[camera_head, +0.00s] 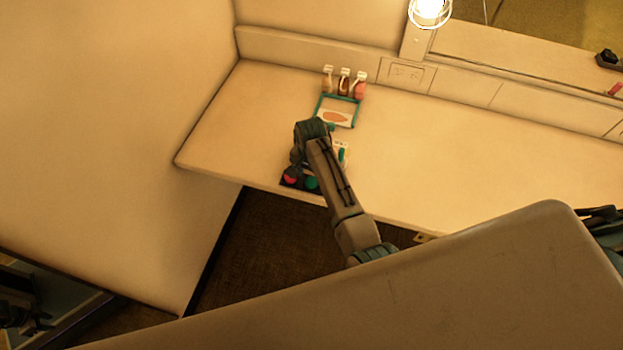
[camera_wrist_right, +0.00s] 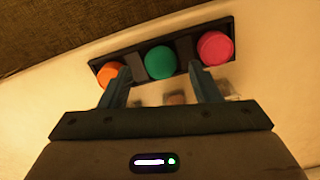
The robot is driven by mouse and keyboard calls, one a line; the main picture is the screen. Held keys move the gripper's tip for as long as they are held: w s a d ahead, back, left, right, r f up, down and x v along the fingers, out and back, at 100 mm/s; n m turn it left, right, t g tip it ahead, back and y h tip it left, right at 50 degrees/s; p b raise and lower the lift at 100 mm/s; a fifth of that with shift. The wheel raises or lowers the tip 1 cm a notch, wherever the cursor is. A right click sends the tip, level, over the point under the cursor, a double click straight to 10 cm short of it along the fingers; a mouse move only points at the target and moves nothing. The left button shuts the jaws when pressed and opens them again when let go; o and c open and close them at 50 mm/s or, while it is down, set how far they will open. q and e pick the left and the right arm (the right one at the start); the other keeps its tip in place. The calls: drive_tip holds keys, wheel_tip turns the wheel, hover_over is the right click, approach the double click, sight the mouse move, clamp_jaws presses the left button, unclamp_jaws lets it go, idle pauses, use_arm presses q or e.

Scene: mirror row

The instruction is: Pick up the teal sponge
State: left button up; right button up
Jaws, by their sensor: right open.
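The teal sponge (camera_wrist_right: 160,62) is a round piece in the middle of a dark tray (camera_wrist_right: 140,41) in the right wrist view. An orange sponge (camera_wrist_right: 109,73) and a pink sponge (camera_wrist_right: 215,47) sit to either side of it. In the head view, the tray is at the counter's front edge, partly hidden by my right arm; the teal sponge (camera_head: 312,183) and pink sponge (camera_head: 290,174) show. My right gripper (camera_wrist_right: 157,70) is open and empty, its fingertips appearing on either side of the teal sponge. I cannot tell the remaining gap. My left gripper is not visible.
Behind my right arm, a teal-rimmed tray (camera_head: 337,124) with an orange shape lies on the counter (camera_head: 450,150). Several small bottles (camera_head: 344,82) stand behind it near the wall. A wall (camera_head: 120,120) closes the left side. The counter is clear to the right.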

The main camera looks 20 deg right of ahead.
sight(311, 182)
drive_tip(key=shift+f, duration=1.3)
drive_tip(key=c, duration=1)
drive_tip(key=shift+o, duration=0.2)
drive_tip(key=shift+r+p, duration=0.25)
drive_tip(key=shift+p, duration=0.1)
